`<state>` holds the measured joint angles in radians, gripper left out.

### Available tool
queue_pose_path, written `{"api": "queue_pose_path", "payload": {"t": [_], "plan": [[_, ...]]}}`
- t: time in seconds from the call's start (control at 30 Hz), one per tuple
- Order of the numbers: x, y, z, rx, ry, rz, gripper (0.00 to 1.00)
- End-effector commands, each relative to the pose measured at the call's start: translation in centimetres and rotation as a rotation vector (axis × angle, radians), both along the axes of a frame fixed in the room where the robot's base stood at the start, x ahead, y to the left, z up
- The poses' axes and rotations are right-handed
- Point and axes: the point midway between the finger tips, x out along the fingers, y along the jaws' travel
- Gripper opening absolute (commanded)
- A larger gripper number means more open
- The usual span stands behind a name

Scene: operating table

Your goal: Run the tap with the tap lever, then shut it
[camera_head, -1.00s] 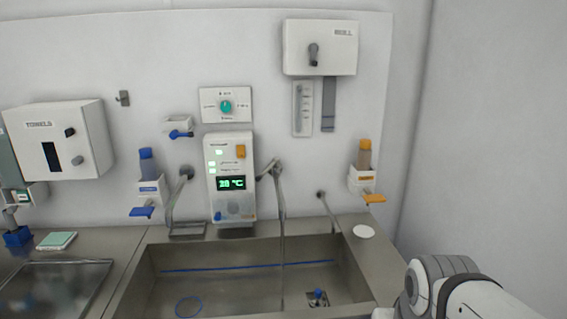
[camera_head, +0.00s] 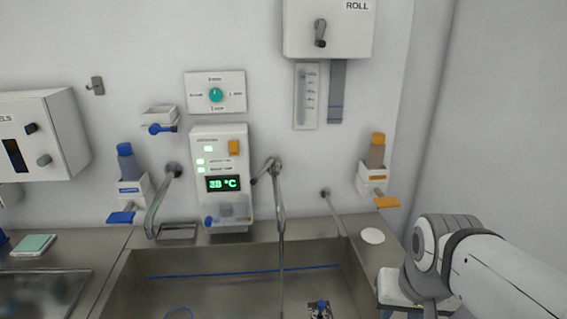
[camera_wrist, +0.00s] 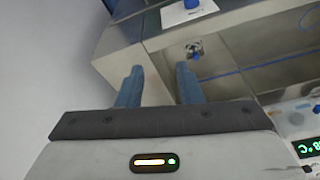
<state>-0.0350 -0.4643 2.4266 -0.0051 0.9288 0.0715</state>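The middle tap (camera_head: 278,195) rises behind the sink beside the white temperature panel. A short dark lever (camera_head: 258,179) sticks out to its left, near its top. A thin line hangs from this tap into the sink; I cannot tell whether it is water or a hose. Another curved metal tap (camera_head: 155,208) stands left of the panel. In the wrist view my gripper (camera_wrist: 159,83) is open, with two blue fingers apart and nothing between them.
The steel sink (camera_head: 225,258) has a drain with a blue plug (camera_head: 321,304), also in the wrist view (camera_wrist: 195,55). The panel (camera_head: 223,165) reads 38 °C. Dispensers with a blue lever (camera_head: 121,217) and an orange lever (camera_head: 386,202) flank the taps. A white disc (camera_head: 372,236) lies right of the sink.

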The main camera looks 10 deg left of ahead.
Motion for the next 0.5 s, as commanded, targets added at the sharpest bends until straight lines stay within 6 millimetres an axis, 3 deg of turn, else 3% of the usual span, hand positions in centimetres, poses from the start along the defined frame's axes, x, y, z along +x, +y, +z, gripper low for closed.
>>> {"api": "queue_pose_path", "payload": {"t": [0.3, 0.5], "plan": [[14.0, 7.9, 10.8, 0.091, 0.064, -0.047, 0.33], [22.3, 14.9, 15.1, 0.145, 0.119, -0.086, 0.33]]}}
